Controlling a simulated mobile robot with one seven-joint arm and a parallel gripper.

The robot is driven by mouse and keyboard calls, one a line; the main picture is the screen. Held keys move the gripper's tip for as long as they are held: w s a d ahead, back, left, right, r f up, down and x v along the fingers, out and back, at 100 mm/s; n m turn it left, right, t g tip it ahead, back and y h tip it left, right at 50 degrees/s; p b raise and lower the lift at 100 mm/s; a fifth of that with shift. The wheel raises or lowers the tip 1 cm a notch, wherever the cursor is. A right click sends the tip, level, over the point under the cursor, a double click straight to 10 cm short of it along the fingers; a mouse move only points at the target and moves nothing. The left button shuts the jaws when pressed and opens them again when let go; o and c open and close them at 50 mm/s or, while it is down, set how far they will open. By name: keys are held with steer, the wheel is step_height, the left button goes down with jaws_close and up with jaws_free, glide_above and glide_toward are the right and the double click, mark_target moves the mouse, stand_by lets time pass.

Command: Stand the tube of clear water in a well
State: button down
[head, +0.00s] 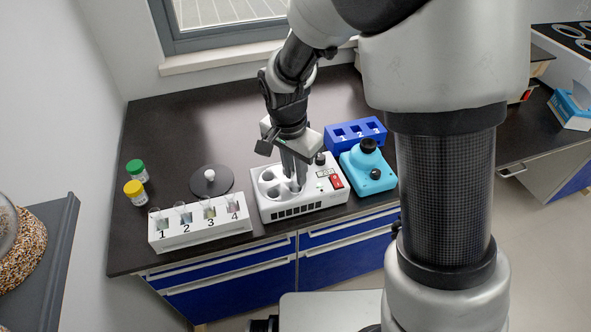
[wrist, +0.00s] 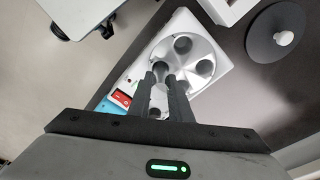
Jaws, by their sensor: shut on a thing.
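My gripper (head: 293,183) points down over the white machine (head: 310,204), its fingertips at the round metal rotor with several wells (head: 268,176). The wrist view shows my two fingers (wrist: 161,74) close together over the near part of the rotor (wrist: 205,48), with open dark wells beyond them. My gripper is shut on a slim tube, mostly hidden by the fingers; its contents and whether its lower end is inside a well cannot be told. A white rack (head: 205,237) numbered 1 to 4 holds small tubes with differing tints.
A black disc lid with a white knob (head: 210,176) lies behind the rack. A blue rack (head: 340,145) numbered 1 to 3 and a turquoise device (head: 369,182) stand right of the machine. Green-capped (head: 135,167) and yellow-capped (head: 133,189) jars stand at left. The back-left counter is clear.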

steer(key=shift+f, duration=0.35)
steer(key=c, duration=1.5)
jaws_free()
steer(key=shift+c, duration=0.2)
steer(key=shift+r+p, duration=2.3)
steer(key=shift+r, duration=1.2)
